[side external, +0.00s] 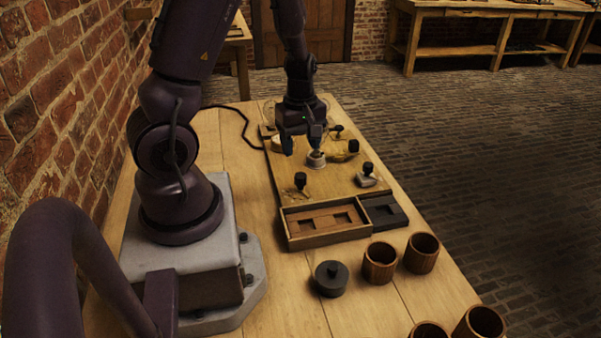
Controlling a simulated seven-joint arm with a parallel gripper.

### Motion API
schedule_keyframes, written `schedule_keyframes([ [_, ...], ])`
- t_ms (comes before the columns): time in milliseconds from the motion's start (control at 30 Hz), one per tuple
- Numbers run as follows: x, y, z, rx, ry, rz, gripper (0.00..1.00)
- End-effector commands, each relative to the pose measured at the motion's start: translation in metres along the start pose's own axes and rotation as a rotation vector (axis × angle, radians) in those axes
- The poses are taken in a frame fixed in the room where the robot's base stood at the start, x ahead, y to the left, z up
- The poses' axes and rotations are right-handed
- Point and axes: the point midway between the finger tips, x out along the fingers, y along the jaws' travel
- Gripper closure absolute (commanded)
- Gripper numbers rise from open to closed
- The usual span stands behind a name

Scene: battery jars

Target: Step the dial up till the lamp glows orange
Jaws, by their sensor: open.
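My gripper (302,147) points down over the wooden board (335,184), its two fingers apart with nothing visible between them. A small pale round piece with a dark top (316,160) stands on the board just below and beside the right finger. It may be the dial, but I cannot tell for sure. Another pale round piece (279,144) lies partly behind the left finger. I cannot make out a lamp or any orange glow; part of the board's far end is hidden behind my gripper.
Several black-knobbed pieces, one at the front left (301,181), stand on the board. A wooden tray (318,224) and a dark block (384,211) lie at its near end. A dark lidded jar (331,278) and wooden cups (380,262) stand nearer. A brick wall rises at left.

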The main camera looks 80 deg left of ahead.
Motion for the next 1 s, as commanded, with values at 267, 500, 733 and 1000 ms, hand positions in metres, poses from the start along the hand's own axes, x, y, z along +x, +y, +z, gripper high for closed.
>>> schedule_keyframes([
  [267,0.058,-0.002,0.000,-0.002,-0.002,-0.005,0.43],
  [500,0.081,-0.001,0.000,0.002,-0.001,-0.002,0.43],
  [733,0.084,0.000,0.000,0.002,0.000,0.001,0.43],
  [1000,0.083,0.000,0.000,0.003,0.000,0.000,0.82],
])
